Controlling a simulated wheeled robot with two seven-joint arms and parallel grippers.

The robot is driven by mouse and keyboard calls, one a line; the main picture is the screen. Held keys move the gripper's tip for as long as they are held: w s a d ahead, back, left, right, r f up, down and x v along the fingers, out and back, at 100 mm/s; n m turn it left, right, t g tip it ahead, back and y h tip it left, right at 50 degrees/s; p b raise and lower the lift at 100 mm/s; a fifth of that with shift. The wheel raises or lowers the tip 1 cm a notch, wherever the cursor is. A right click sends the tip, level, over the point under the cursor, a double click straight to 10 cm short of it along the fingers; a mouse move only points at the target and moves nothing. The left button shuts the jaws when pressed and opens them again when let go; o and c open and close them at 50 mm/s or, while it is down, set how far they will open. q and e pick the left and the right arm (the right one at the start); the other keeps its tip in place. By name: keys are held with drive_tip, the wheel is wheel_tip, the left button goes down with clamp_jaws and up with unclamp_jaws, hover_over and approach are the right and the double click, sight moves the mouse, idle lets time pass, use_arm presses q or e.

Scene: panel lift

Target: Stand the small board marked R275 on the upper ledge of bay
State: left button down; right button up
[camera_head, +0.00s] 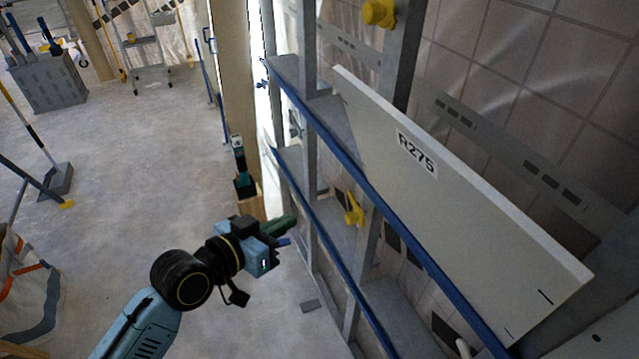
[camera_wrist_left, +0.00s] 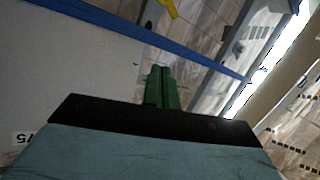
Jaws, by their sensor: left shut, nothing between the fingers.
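The long pale board (camera_head: 450,190) marked R275 stands on its long edge on the upper ledge (camera_head: 335,118), behind the ledge's blue front lip (camera_head: 385,205). Its face is toward me; I cannot tell how far it leans back. The board (camera_wrist_left: 70,60) also fills the left of the left wrist view, with part of its label at the lower left. My left gripper (camera_head: 288,226) is apart from the board, in front of the rack to its left. Its green fingers (camera_wrist_left: 162,88) are together with nothing between them. My right gripper is not in view.
Grey rack uprights (camera_head: 308,50) stand beside and behind the board. A lower ledge with a blue lip (camera_head: 322,235) runs below. Yellow knobs (camera_head: 378,12) sit on the rack. The floor at left is mostly open.

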use_arm(q)
drive_tip(key=s+d+r+m+g+h, duration=0.1)
drive_tip(key=s+d+r+m+h, duration=0.15)
drive_tip(key=r, duration=0.35)
drive_tip(key=s+d+r+m+h, duration=0.1)
drive_tip(key=s+r, duration=0.2)
drive_tip(key=r, duration=0.3)
drive_tip(key=m+g+h+p, duration=0.1)
drive_tip(key=m+g+h, duration=0.2)
approach(417, 167)
drive_tip(key=shift+y, duration=0.25)
drive_tip(key=shift+p+x, duration=0.5)
drive_tip(key=shift+x, duration=2.05)
drive_tip(key=shift+r, duration=0.2)
drive_tip(key=shift+d, duration=0.15)
drive_tip(key=shift+x, duration=0.85)
drive_tip(key=shift+d, duration=0.1)
